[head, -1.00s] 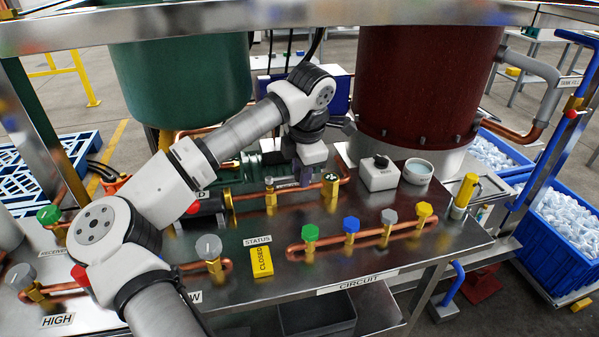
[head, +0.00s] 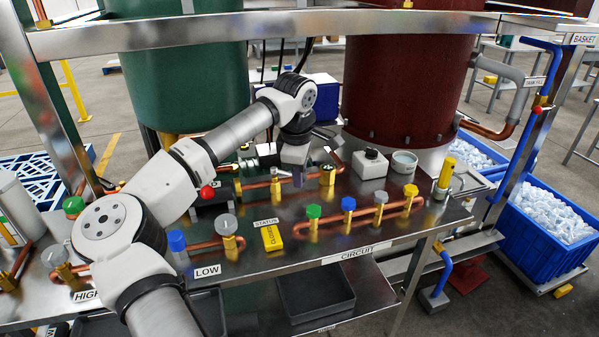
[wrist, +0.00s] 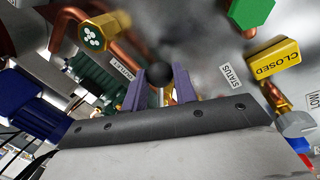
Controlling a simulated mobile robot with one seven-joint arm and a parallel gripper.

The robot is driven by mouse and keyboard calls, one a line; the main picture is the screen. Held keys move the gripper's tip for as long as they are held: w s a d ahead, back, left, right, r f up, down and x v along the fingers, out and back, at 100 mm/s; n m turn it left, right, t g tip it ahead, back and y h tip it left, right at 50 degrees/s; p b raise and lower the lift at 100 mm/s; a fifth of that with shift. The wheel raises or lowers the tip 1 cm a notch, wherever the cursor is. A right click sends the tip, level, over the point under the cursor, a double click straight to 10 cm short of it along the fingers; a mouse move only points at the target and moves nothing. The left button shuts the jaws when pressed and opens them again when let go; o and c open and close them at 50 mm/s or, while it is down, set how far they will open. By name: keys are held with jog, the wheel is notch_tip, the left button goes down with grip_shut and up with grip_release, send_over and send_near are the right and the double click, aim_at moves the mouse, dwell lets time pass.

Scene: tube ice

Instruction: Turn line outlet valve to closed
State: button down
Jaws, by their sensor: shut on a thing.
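My gripper (head: 297,181) is over the back part of the steel bench, by the copper line, pointing down. In the wrist view its two purple fingers (wrist: 160,88) are shut on a dark round knob (wrist: 160,74), beside a label (wrist: 122,68) that appears to read OUTLET. I take this knob for the line outlet valve. Its lower body is mostly hidden by the fingers, and I cannot tell its turn. A yellow status block (head: 272,238) reads CLOSED; it also shows in the wrist view (wrist: 273,61).
Green (head: 313,211), blue (head: 348,204) and yellow (head: 410,191) valves stand on the front copper circuit. A brass fitting (head: 327,175) is right of my gripper. A white box with a black knob (head: 371,164) and a small bowl (head: 404,163) stand further right. A steel rail (head: 280,24) crosses above.

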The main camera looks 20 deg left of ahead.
jog(key=s+m, duration=0.1)
jog(key=m, duration=0.1)
jog(key=shift+s+a+m+h, duration=0.3)
jog(key=shift+s+m, duration=0.05)
jog(key=shift+m, duration=0.05)
jog(key=m, duration=0.1)
jog(key=s+a+m, duration=0.1)
jog(key=shift+s+m, duration=0.2)
jog(key=shift+m, duration=0.1)
jog(key=shift+s+a+m+g+h, duration=0.15)
jog(key=shift+s+a+m+h, duration=0.25)
jog(key=shift+m, duration=0.65)
jog(key=shift+s+a+m+g+h, duration=0.2)
jog(key=shift+s+a+m, duration=0.25)
jog(key=shift+m, duration=0.6)
jog(key=c, duration=1.1)
grip_release()
jog(key=shift+a, duration=0.1)
jog(key=shift+r, duration=0.1)
notch_tip(320, 180, up, 14)
jog(key=s+a+b, duration=0.1)
jog(key=s, duration=0.1)
jog(key=shift+a+f+b, duration=0.25)
jog(key=shift+a+b, duration=0.05)
jog(key=shift+a, duration=0.1)
